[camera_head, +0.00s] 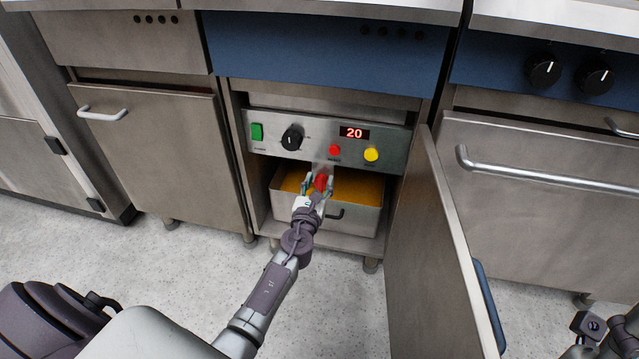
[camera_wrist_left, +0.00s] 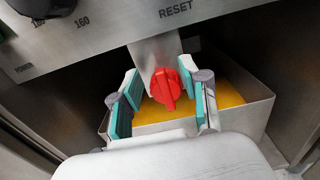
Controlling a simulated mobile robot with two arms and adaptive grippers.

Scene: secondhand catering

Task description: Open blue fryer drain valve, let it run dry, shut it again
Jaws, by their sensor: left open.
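The blue fryer (camera_head: 320,55) has its cabinet door (camera_head: 435,240) swung open to the right. A red valve knob (camera_head: 321,182) sits on a steel drain pipe below the control panel. In the left wrist view the knob (camera_wrist_left: 165,88) shows a raised grip bar, nearly upright and slightly tilted. My left gripper (camera_wrist_left: 158,92) is open, with one teal-padded finger on either side of the knob and gaps visible. In the head view my left gripper (camera_head: 317,186) partly covers the valve. A steel pan (camera_head: 350,219) below holds orange-yellow oil. I cannot make out a falling stream. Part of my right arm shows at the lower right.
The control panel (camera_head: 270,128) above has a green switch, a black dial, a red display reading 20, a red button and a yellow button. Cabinet walls flank the pan closely. A neighbouring unit with a bar handle (camera_head: 540,168) stands right. Speckled floor (camera_head: 190,270) is clear in front.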

